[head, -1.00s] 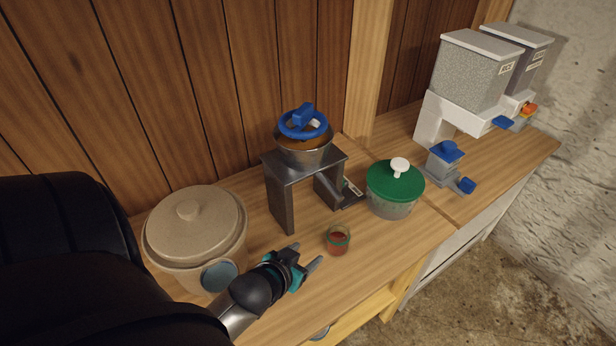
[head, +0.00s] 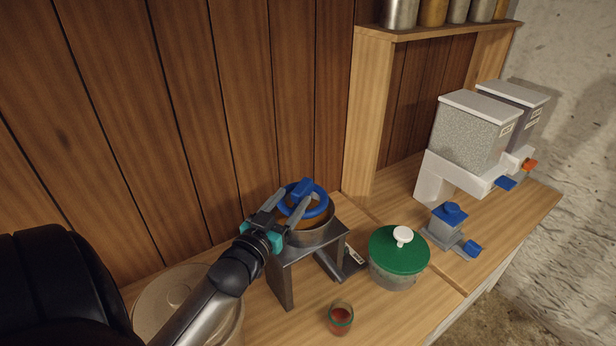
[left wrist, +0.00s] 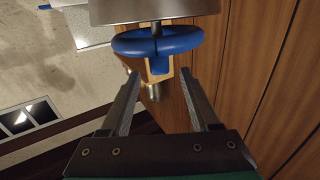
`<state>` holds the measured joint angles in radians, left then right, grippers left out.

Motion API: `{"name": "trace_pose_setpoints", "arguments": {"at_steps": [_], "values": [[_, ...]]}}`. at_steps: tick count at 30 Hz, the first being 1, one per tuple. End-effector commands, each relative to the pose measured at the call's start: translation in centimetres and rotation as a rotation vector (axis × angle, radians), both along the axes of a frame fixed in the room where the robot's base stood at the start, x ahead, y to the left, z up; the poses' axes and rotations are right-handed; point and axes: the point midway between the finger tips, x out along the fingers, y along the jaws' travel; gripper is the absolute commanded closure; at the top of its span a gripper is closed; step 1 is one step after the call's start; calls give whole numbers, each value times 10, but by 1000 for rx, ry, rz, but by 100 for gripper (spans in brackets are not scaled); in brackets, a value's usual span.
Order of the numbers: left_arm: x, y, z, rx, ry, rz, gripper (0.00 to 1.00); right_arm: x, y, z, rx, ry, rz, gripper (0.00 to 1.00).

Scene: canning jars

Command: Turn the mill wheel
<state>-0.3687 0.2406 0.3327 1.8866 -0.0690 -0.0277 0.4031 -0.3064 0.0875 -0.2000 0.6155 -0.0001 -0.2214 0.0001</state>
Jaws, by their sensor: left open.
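The mill wheel is a blue ring (head: 322,206) with a blue grip block (head: 302,187) on it. It sits above a metal bowl (head: 318,236) on a dark grey stand (head: 283,284). My left gripper (head: 296,197) is open, with its fingers reaching to the wheel's near left side. In the left wrist view the blue wheel (left wrist: 182,42) lies just beyond the open fingertips (left wrist: 159,74), and the grip block (left wrist: 159,65) shows between them. Contact cannot be told. My right gripper is not in view.
A jar with a green lid (head: 398,248) and a small glass with red contents (head: 340,318) stand right of the mill. Dispensers (head: 470,130) stand farther right. A wood-panel wall is close behind.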

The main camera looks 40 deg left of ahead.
Motion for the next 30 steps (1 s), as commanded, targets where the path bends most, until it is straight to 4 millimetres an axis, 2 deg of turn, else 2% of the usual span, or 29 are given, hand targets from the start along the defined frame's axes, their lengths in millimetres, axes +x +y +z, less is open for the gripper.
{"name": "trace_pose_setpoints", "arguments": {"at_steps": [9,15,21,30], "values": [[49,12,1,1,-1,0,38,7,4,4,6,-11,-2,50],[73,18,0,1,0,-1,38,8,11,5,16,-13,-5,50],[85,21,0,0,1,0,38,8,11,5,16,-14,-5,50],[88,21,0,0,1,-1,38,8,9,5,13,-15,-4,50]]}}
